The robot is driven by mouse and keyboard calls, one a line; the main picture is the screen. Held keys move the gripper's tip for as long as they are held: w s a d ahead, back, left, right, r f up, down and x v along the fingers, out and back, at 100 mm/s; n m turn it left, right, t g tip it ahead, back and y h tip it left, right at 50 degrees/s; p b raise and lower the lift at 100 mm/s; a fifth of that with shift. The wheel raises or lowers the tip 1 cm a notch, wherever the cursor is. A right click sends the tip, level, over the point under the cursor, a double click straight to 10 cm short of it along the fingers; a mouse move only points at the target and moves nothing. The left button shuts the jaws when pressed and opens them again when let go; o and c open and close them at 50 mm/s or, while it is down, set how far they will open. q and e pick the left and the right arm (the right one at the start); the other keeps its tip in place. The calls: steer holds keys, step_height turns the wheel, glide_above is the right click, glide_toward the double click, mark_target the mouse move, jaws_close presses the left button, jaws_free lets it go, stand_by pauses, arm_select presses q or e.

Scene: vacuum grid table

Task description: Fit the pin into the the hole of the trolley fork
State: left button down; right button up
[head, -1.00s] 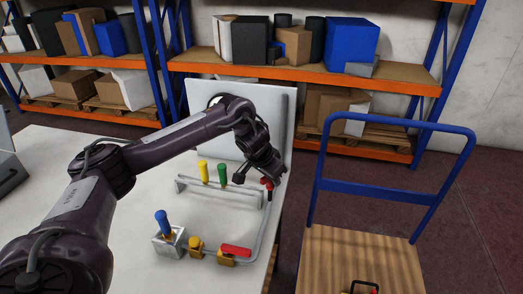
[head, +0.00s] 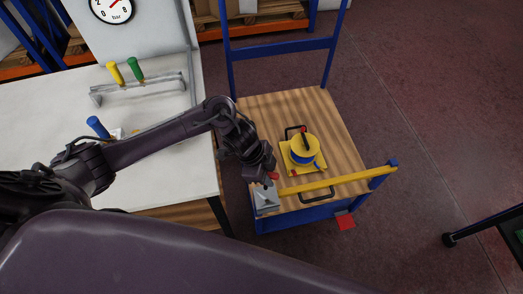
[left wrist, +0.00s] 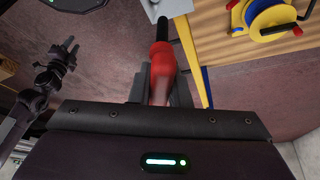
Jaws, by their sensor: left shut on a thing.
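My left gripper (head: 267,182) is shut on the red handle of the pin (head: 273,175), just above the front left corner of the trolley. In the left wrist view the red handle (left wrist: 162,68) stands between the fingers, and its dark end points to the grey fork plate (left wrist: 172,8). The grey trolley fork (head: 266,198) is at that corner, by the end of the yellow bar (head: 340,182). The hole is hidden, and I cannot tell whether the pin touches the fork. A dark arm end, seemingly my right gripper (left wrist: 70,48), shows at the left of the wrist view.
The wooden trolley deck (head: 260,115) carries a yellow and blue reel (head: 304,149). The white table (head: 40,125) is at left, with yellow and green handles on a rail and a blue handle (head: 98,127). The floor at right (head: 440,120) is mostly clear.

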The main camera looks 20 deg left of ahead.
arm_select(q)
steer(key=shift+s+d+f+m, duration=0.25)
steer(key=shift+s+d+m, duration=0.15)
steer(key=shift+s+d, duration=0.25)
arm_select(e)
steer(key=shift+s, duration=0.3)
steer(key=shift+w+d, duration=0.1)
steer(key=shift+w, duration=0.1)
